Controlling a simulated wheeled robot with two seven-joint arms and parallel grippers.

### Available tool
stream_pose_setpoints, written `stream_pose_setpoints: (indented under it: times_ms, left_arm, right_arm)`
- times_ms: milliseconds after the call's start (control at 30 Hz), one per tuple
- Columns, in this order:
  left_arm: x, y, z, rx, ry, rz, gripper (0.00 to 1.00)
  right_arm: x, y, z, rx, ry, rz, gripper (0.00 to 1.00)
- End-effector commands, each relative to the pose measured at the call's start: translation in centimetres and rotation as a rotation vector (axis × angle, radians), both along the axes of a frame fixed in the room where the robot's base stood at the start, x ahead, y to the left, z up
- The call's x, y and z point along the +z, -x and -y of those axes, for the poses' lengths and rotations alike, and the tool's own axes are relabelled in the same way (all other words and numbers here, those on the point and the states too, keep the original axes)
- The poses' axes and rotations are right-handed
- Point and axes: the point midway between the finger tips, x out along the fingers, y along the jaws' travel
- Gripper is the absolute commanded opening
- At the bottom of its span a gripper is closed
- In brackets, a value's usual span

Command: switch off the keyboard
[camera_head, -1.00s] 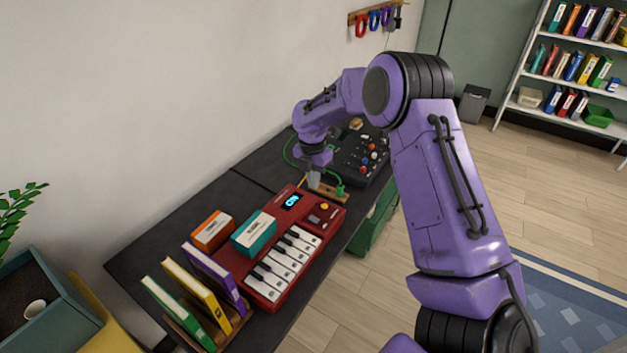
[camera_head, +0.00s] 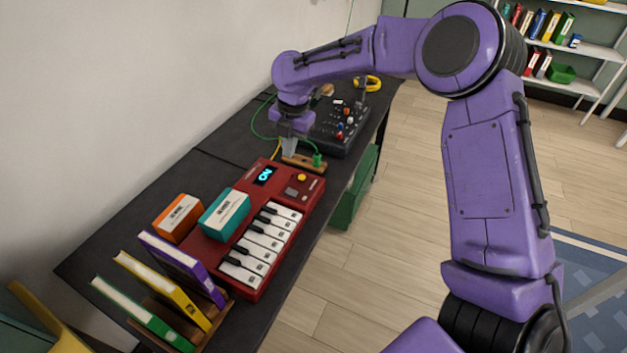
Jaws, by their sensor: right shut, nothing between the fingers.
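The red keyboard (camera_head: 250,190) lies on the dark bench, with black and white keys along its right side. My right gripper (camera_head: 289,150) is shut and empty, pointing down just beyond the keyboard's far end. It is by the left end of a wooden strip (camera_head: 306,164) with a green plug (camera_head: 316,160); I cannot tell whether it touches the strip. My left gripper is not in view.
An orange box (camera_head: 178,218) and a teal box (camera_head: 224,214) are at the keyboard's left side. Several upright books (camera_head: 165,287) stand nearer. A black control panel (camera_head: 340,130) and a green cable (camera_head: 256,117) lie beyond the strip. The wall borders the bench at left.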

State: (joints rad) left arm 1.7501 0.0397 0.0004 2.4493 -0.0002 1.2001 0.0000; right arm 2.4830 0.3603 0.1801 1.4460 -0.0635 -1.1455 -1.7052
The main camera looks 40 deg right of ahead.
Motion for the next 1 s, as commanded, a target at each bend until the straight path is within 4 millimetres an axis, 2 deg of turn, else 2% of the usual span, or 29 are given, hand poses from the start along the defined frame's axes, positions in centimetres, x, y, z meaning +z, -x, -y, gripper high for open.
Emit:
stream_pose_setpoints:
  times_ms: [467,567,1000]
  left_arm:
    - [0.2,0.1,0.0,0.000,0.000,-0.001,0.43]
    - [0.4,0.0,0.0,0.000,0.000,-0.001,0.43]
    - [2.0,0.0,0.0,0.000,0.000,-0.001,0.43]
  right_arm:
    - [-0.4,0.2,0.1,-0.016,0.012,-0.010,0.00]
    - [-1.7,0.2,0.1,-0.018,0.012,-0.013,0.00]
    - [-10.8,-0.7,-0.5,-0.018,0.013,-0.014,0.00]
